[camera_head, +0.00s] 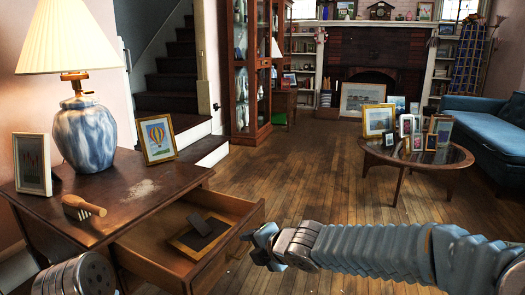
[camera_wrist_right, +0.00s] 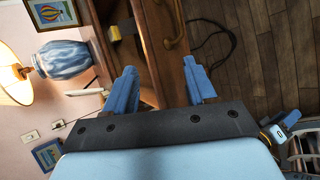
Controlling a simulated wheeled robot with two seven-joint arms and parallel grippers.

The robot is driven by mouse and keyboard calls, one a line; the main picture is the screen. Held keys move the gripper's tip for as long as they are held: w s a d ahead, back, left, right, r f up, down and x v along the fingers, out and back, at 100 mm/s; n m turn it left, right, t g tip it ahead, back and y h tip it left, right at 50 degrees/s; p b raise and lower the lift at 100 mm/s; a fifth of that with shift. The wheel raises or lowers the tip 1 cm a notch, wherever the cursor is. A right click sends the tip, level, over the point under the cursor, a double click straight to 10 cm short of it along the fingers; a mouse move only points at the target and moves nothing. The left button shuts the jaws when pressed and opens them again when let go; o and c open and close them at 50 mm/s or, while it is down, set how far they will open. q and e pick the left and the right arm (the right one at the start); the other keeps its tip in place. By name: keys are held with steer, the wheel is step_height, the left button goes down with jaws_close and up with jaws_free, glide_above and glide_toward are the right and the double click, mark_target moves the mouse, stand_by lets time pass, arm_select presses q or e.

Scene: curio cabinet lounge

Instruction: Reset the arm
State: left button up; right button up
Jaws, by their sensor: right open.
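My right arm comes in from the right in the head view, and its blue-fingered gripper (camera_head: 262,244) is beside the front of an open drawer (camera_head: 150,252). In the right wrist view the gripper (camera_wrist_right: 163,85) has its two fingers spread apart, with nothing held between them. The wooden drawer front and its brass handle (camera_wrist_right: 178,25) show beyond the fingers. I cannot tell whether a finger touches the drawer. My left gripper is not in view; only a grey part of my own body shows at the bottom left.
A picture frame (camera_head: 203,235) lies face down in the drawer. A glass coffee table (camera_head: 420,154) with several frames stands right. Floor between is clear.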

steer(key=s+d+f+m+g, duration=0.2)
steer(key=s+d+f+m, duration=0.15)
steer(key=f+m, duration=0.45)
steer(key=s+d+f+m+g+h, duration=0.15)
steer(key=s+f+m, duration=0.3)
steer(key=f, duration=0.85)
steer(key=s+d+f+m+g, duration=0.2)
steer(key=s+d+f+m, duration=0.15)
steer(key=f+m, duration=0.5)
steer(key=s+d+f+m+g+h+p, duration=0.1)
steer(key=s+d+f+m, duration=0.2)
steer(key=s+f+m, duration=0.25)
steer(key=s+d+f+m+g, duration=0.25)
steer(key=s+f+m, duration=0.2)
steer(key=s, duration=0.25)
step_height(320, 180, up, 10)
steer(key=n+t+p, duration=0.1)
steer(key=p, duration=1)
steer(key=shift+a+r, duration=0.2)
steer(key=shift+a, duration=0.1)
